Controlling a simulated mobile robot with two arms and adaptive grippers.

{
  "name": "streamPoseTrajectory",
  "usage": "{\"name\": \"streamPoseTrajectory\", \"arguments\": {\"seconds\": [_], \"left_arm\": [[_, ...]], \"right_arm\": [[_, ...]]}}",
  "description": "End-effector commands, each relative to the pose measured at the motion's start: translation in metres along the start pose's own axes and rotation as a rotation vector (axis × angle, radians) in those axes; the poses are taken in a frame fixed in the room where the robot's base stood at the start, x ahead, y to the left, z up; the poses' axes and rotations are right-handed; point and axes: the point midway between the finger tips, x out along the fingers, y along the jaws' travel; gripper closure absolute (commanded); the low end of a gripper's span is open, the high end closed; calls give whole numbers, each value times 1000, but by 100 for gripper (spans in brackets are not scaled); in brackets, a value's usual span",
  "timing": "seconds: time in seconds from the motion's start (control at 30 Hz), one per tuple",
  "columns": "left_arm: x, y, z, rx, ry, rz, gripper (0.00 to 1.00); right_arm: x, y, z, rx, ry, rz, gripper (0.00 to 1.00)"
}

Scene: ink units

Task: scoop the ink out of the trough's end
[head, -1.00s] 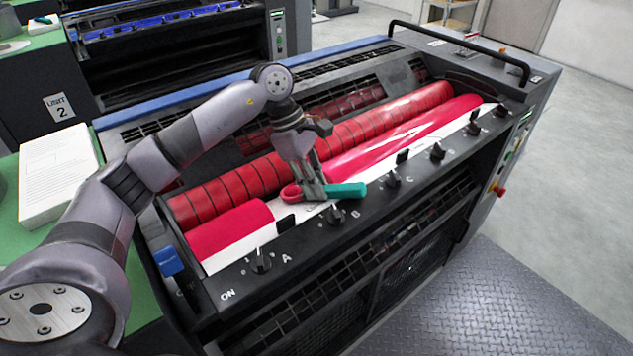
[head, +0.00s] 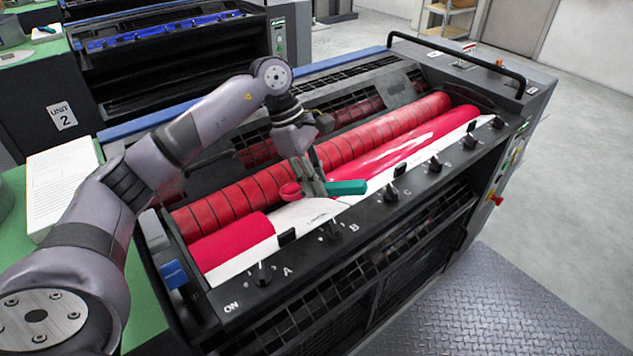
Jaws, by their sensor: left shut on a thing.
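The ink trough (head: 240,265) runs along the front of the press below a red banded roller (head: 235,187). Magenta-red ink lies in it in two parts: a short patch at the left end (head: 230,240) and a long glossy stretch to the right (head: 400,150). A bare white strip lies between them. My left gripper (head: 316,190) is over this bare part, shut on a scoop with a teal handle (head: 346,187). My right gripper does not show.
Black knobs (head: 333,230) line the trough's front ledge. A black rail (head: 460,58) stands at the press's far right end. A paper stack (head: 62,180) lies on the green surface at left. A grey tread plate (head: 490,305) covers the floor in front.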

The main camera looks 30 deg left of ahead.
Motion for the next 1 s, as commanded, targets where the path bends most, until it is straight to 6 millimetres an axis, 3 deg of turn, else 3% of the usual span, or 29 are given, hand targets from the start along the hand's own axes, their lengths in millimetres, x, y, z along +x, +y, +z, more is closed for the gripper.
{"name": "streamPoseTrajectory", "arguments": {"seconds": [0.27,0.77,1.0], "left_arm": [[0,-10,-8,0,1,1,100],[-10,-73,-40,0,3,1,100],[-14,-102,-56,-2,3,3,100]], "right_arm": [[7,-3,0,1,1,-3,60],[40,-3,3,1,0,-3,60],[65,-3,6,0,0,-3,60]]}}
